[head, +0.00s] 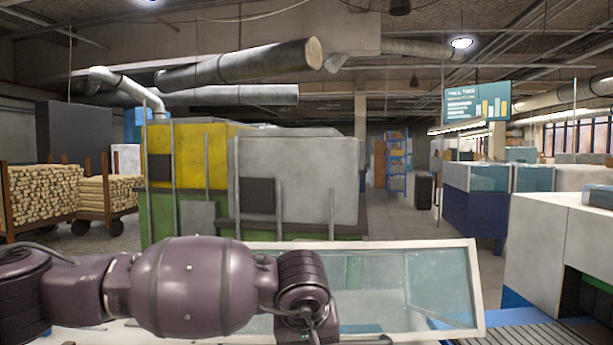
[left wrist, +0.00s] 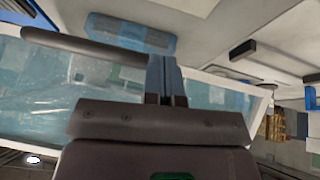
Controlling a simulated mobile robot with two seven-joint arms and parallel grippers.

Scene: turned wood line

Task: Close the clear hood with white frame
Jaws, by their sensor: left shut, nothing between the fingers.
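The clear hood with white frame (head: 478,290) stands raised and tilted in the lower middle of the head view, its pane see-through and bluish. My left arm crosses in front of its left part and hides it there. In the left wrist view the hood's pane (left wrist: 60,95) fills the left side, with its white frame (left wrist: 262,110) at the right. A dark rounded bar (left wrist: 85,48) runs along its upper edge to near the fingers. My left gripper (left wrist: 164,62) is shut and empty beside the bar's end; I cannot tell whether they touch. My right gripper is out of view.
A white and grey machine (head: 545,235) with a roller conveyor (head: 535,335) stands at the right. A grey cabinet (head: 300,180) and a yellow and green machine (head: 200,150) stand behind the hood. Log carts (head: 107,195) are at the far left.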

